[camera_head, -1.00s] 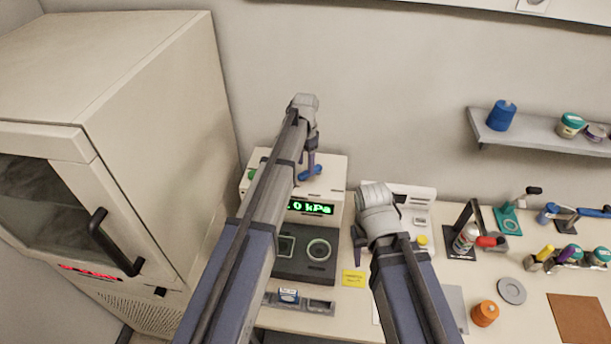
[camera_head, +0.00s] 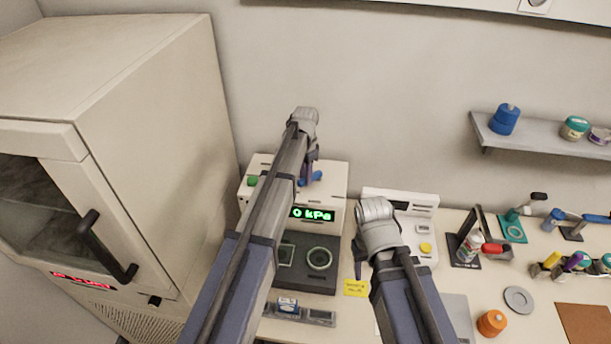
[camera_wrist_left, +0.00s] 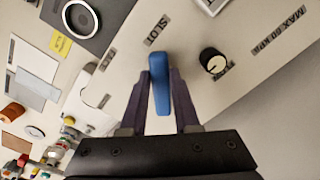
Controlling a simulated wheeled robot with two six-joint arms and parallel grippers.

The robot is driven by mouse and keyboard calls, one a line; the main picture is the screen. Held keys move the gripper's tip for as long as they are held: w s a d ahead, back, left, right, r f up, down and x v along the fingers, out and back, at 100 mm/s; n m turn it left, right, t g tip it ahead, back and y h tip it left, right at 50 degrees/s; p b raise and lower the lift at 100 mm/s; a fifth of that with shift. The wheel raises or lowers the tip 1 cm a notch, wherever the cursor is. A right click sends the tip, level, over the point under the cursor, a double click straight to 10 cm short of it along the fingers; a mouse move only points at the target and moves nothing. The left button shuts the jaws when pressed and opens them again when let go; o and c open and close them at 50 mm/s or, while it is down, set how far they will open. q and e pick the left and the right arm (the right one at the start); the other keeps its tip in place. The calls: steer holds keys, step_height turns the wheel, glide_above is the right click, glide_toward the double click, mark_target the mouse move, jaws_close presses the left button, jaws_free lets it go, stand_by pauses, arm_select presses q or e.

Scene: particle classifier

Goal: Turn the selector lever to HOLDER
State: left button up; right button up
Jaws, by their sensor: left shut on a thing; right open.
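The selector lever is a blue handle (camera_head: 316,177) on top of the cream box (camera_head: 332,186) with a green "0 kPa" display. My left gripper (camera_head: 307,180) reaches down over the box top, and my arm hides part of the lever. In the left wrist view, the blue lever (camera_wrist_left: 160,85) stands between the two fingers of my left gripper (camera_wrist_left: 160,90), which are shut on it. A "SLOT" label (camera_wrist_left: 156,34) is beside the lever. I cannot make out a HOLDER label. My right gripper (camera_head: 361,247) is open and empty near the white device (camera_head: 425,240), largely hidden by its wrist.
A black knob (camera_wrist_left: 212,60) is close to the lever on the panel. A green button (camera_head: 252,181) is at the box's left. A dark plate with rings (camera_head: 305,276) lies in front. The tall cream cabinet (camera_head: 165,130) stands left. Stands and spools fill the right.

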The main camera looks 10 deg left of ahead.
arm_select(q)
jaws_close()
steer(key=shift+s+d, duration=0.1)
stand_by(0.9)
steer(key=n, duration=0.1)
steer(key=d+n, duration=0.1)
steer(key=n, duration=0.1)
steer(key=shift+s+d+n, duration=0.15)
steer(key=shift+s+n, duration=0.15)
steer(key=shift+s, duration=0.1)
steer(key=d+n, duration=0.1)
steer(key=n, duration=0.2)
steer(key=d+n, duration=0.1)
steer(key=n, duration=0.1)
steer(key=shift+s+d, duration=0.2)
steer(key=shift+d, duration=0.1)
steer(key=n, duration=0.1)
steer(key=d+n, duration=0.1)
steer(key=n, duration=0.1)
steer(key=d+n, duration=0.1)
steer(key=n, duration=0.1)
steer(key=shift+w, duration=0.3)
steer(key=shift+w+d+n, duration=0.3)
steer(key=shift+d+n, duration=0.15)
steer(key=shift+n, duration=0.65)
steer(key=shift+w+d+n, duration=0.3)
steer(key=shift+d+n, duration=0.1)
steer(key=shift+n, duration=0.7)
